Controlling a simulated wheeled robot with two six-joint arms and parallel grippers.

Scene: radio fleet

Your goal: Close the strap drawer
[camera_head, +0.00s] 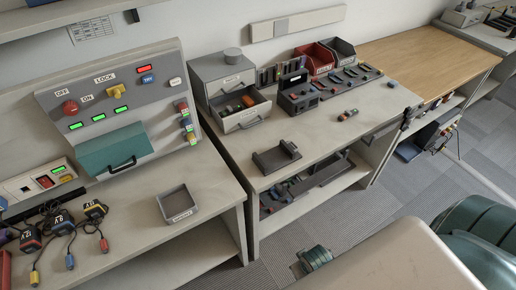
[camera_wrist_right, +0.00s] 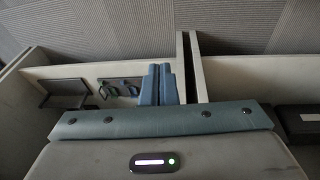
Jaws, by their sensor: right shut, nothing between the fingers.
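A grey two-drawer cabinet (camera_head: 224,75) stands at the back left of the middle bench. Its lower drawer (camera_head: 246,119) is pulled out toward the front, with orange and dark items showing inside; its label is too small to read, so I cannot confirm it is the strap drawer. The upper drawer looks shut. My right gripper (camera_wrist_right: 160,84) shows in the right wrist view, its two blue-grey fingers together and empty, over the bench edge and shelf and apart from the drawer. My left gripper is not in view.
A dark radio unit (camera_head: 299,95) stands right of the open drawer, and an empty dark cradle (camera_head: 276,158) lies in front. Red and black bins (camera_head: 315,60) stand behind. On the left bench are a control panel (camera_head: 120,95) and a small open tray (camera_head: 179,206).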

